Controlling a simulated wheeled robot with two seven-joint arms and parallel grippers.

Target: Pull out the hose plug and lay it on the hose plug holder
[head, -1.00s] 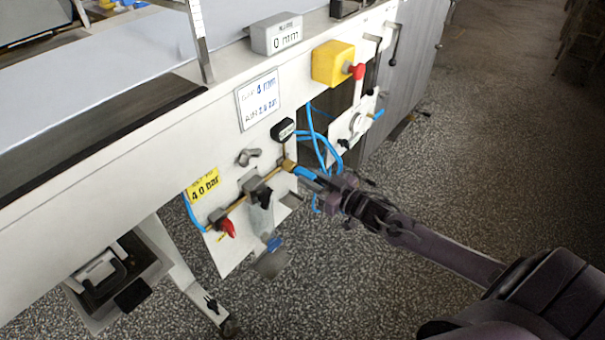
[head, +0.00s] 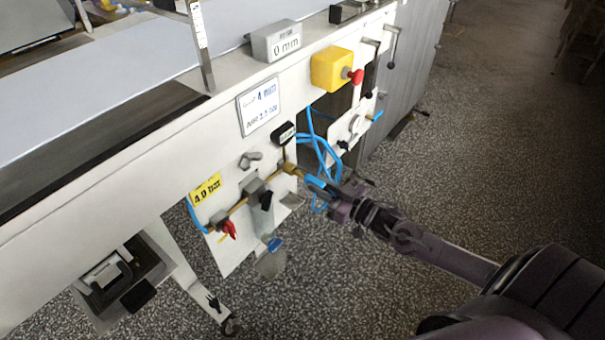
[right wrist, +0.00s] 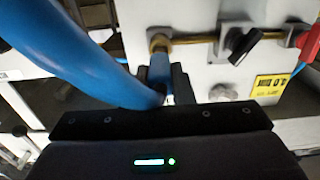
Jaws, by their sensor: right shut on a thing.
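The blue hose plug (head: 315,182) is in my right gripper (head: 333,192), which is shut on it just in front of the white panel. In the right wrist view the plug (right wrist: 160,68) stands between the dark fingers, its far end lined up with the round brass socket (right wrist: 160,43). The socket (head: 290,168) sits at the right end of the brass pipe in the head view. I cannot tell whether plug and socket still touch. A small grey ledge (head: 292,201) juts out below the socket; I cannot tell whether it is the hose plug holder. My left gripper is out of view.
A thick blue hose (right wrist: 75,55) curves across the right wrist view. Left of the socket are a black-handled valve (head: 266,200), a red valve handle (head: 229,229) and a yellow pressure label (head: 206,188). A yellow box with a red button (head: 333,65) is above.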

